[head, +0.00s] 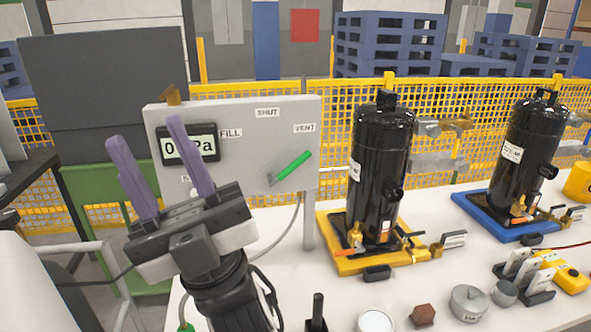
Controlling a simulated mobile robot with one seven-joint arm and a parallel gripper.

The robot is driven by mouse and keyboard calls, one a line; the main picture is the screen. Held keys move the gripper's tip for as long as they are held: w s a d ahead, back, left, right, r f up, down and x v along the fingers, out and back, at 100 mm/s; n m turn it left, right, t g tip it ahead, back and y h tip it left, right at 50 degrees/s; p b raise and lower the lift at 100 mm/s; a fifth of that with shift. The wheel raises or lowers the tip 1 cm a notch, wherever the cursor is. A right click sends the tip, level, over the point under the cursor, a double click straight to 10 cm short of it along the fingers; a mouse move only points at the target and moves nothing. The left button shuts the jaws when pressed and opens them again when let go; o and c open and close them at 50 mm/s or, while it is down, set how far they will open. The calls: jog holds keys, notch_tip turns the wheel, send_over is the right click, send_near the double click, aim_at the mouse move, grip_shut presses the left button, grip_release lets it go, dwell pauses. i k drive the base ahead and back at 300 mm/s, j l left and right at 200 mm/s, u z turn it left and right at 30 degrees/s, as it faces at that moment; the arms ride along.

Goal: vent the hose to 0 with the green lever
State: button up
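The green lever (295,165) is on the front of the grey panel (275,136). It slants up to the right, its free end towards the VENT label (305,128). SHUT is printed at the top and FILL to the left. The gauge display (203,147) shows a 0 and "Pa"; a finger hides the part between. My gripper (145,130) has two purple fingers spread apart with nothing between them. It is in front of the panel's left side, left of the lever and apart from it. I cannot make out which hose the gauge reads.
Two black compressors stand on a yellow tray (345,265) and a blue tray (482,228) to the right. Small items, including a grey lidded pot (468,303) and a brown block (422,315), lie on the white table's (440,280) front. A yellow mesh fence (440,100) is behind.

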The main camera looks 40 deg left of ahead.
aim_at(272, 182)
jog(key=u, duration=1.1)
